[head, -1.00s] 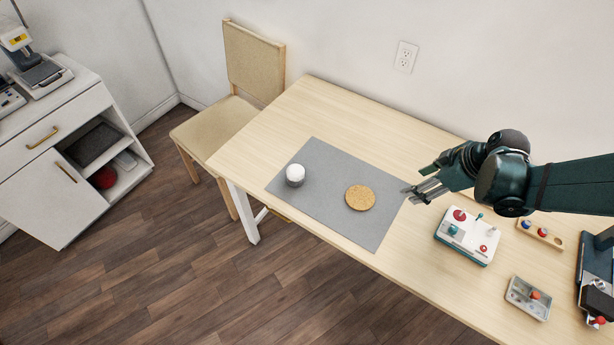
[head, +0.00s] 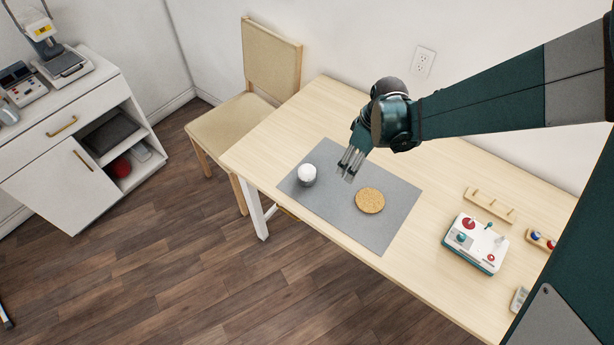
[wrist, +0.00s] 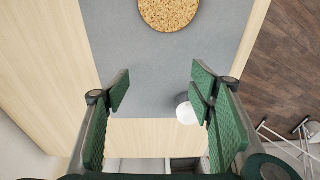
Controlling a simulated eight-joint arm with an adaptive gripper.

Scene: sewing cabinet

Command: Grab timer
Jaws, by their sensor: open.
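The timer appears to be the small round thing with a white top and grey base (head: 307,174) on the left part of the grey mat (head: 333,219). In the wrist view the timer (wrist: 186,109) shows partly behind the right-hand finger. My gripper (head: 349,166) is open and empty above the mat, to the right of the timer and apart from it. In the wrist view my gripper (wrist: 160,90) has its fingers spread wide, with bare mat between them.
A round cork coaster (head: 370,200) lies on the mat. A white box with knobs (head: 476,243) and a wooden peg rack (head: 490,206) stand to the right on the table (head: 419,258). A chair (head: 238,120) stands at the table's left end.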

